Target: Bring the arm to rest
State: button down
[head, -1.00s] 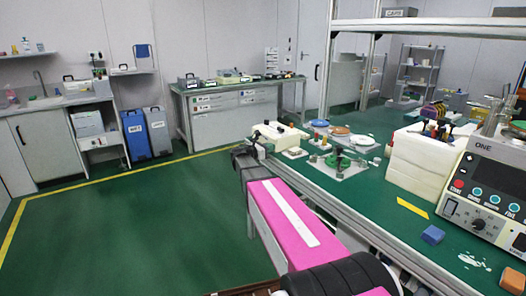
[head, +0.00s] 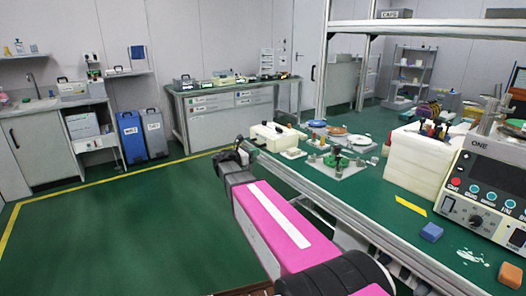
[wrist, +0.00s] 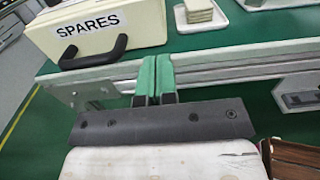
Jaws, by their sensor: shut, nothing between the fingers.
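My arm (head: 275,225) with its pink and white link reaches forward along the left edge of the green bench (head: 375,208). In the wrist view my gripper (wrist: 154,75) shows two green fingers side by side, shut with nothing held. The fingers lie in front of the bench's metal edge rail (wrist: 225,70), and I cannot tell the gap between them.
A cream case marked SPARES (wrist: 100,28) stands on the bench close to my gripper. A fixture (head: 338,160), a white block (head: 418,160) and a control unit (head: 485,190) stand farther right. Open green floor (head: 130,230) lies left of the arm.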

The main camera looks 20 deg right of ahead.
jog(key=v, duration=0.6)
jog(key=s+d+f+m+g+y, duration=0.2)
jog(key=s+f+m+y, duration=0.25)
jog(key=s+f, duration=0.2)
jog(key=s+d+f+m+g+y, duration=0.2)
jog(key=s+f+m+y, duration=0.3)
jog(key=f, duration=0.3)
jog(key=s+a+f+m+y, duration=0.3)
jog(key=s+f+m+y, duration=0.1)
jog(key=s+m, duration=0.2)
jog(key=s+a+f+m+g+y, duration=0.1)
jog(key=s+a+f+m+y, duration=0.2)
jog(key=s+m, duration=0.3)
jog(key=shift+s+a+f+g+y, duration=0.3)
jog(key=shift+s+a+f+y, duration=0.05)
jog(key=shift+s+a+f, duration=0.15)
jog(key=c, duration=1.8)
grip_release()
